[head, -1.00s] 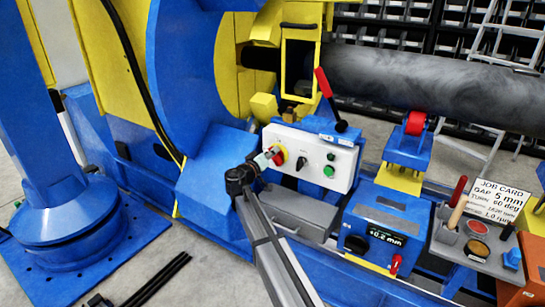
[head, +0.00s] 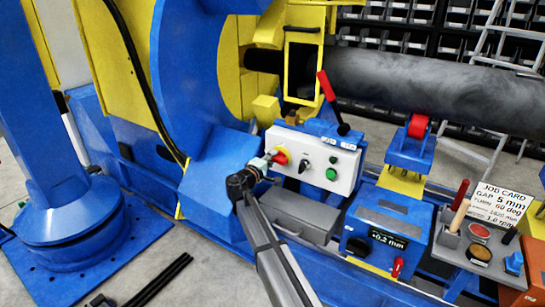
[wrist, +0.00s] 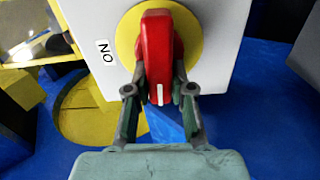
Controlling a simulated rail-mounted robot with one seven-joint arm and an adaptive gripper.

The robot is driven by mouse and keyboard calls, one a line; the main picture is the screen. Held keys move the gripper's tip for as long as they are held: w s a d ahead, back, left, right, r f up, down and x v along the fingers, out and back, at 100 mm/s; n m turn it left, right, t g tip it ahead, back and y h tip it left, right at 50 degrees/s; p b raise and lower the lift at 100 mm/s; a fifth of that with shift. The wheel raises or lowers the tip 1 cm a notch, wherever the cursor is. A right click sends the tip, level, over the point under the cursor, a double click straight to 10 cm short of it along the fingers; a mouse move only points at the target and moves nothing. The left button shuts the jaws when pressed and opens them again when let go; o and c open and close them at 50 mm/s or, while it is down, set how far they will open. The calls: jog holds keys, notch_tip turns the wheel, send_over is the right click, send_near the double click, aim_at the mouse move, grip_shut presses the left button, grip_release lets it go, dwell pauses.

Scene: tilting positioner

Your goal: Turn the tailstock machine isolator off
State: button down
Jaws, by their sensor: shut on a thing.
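The isolator is a red knob (wrist: 158,60) on a yellow disc (wrist: 195,38), at the left end of a white control box (head: 325,160). In the head view the red knob (head: 281,157) is partly hidden by my gripper (head: 266,163). In the wrist view my gripper (wrist: 160,92) is shut on the knob, one finger on each side of its grip. The grip stands upright in that picture, its white mark toward the bottom. No OFF label is visible.
The box also carries a black selector (head: 304,165) and a green button (head: 331,174). A red-handled lever (head: 327,87) rises behind it. A grey drawer box (head: 297,216) sits below. A blue gauge unit (head: 388,228) and a job card (head: 495,203) are to the right.

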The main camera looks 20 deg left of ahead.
jog(key=shift+n, duration=0.5)
jog(key=c, duration=1)
grip_release()
jog(key=shift+w, duration=0.1)
jog(key=s+a, duration=0.2)
jog(key=s, duration=1)
jog(key=shift+f, duration=0.1)
